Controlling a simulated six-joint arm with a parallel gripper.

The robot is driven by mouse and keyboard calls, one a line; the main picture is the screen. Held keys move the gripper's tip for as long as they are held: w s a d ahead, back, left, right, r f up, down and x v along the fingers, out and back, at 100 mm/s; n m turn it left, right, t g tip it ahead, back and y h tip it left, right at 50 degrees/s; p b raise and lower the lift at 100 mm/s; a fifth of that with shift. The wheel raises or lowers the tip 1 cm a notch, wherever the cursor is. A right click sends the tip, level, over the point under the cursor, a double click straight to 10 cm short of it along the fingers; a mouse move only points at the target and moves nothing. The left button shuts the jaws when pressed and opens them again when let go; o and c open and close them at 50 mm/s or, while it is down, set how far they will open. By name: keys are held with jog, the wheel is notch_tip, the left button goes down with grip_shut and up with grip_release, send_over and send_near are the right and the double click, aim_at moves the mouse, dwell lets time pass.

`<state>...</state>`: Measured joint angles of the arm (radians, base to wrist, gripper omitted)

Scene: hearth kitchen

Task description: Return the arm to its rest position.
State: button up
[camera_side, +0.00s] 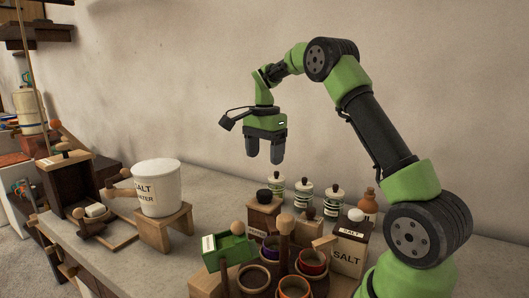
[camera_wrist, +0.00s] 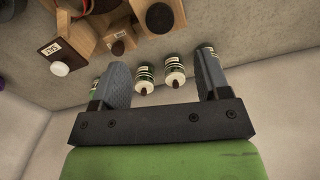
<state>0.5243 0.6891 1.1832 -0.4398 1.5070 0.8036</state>
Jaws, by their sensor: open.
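My gripper (camera_side: 265,150) hangs in the air with its fingers pointing down, above the back of the counter and left of my raised arm. Its two dark fingers stand apart with nothing between them, and the wrist view also shows the open fingers (camera_wrist: 162,82). My arm arches up from the lower right and bends over to the left. No object touches the gripper.
Below stand several striped jars (camera_side: 303,196), a wooden salt box (camera_side: 350,245), a green box (camera_side: 229,247) and round pots (camera_side: 294,287). A white salt-water bucket (camera_side: 157,188) sits on a wooden stand (camera_side: 165,230) to the left. The air around the gripper is clear; the wall is behind.

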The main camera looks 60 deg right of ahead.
jog(key=s+a+r+n+t, duration=0.3)
jog(key=s+a+r+n, duration=0.2)
jog(key=a, duration=0.4)
jog(key=s+a+r+n+t, duration=0.2)
jog(key=s+a+r+n, duration=0.4)
jog(key=a, duration=0.2)
jog(key=s+a+f+n+t+y, duration=0.2)
jog(key=s+a+n, duration=0.3)
jog(key=s, duration=0.3)
jog(key=shift+f, duration=0.45)
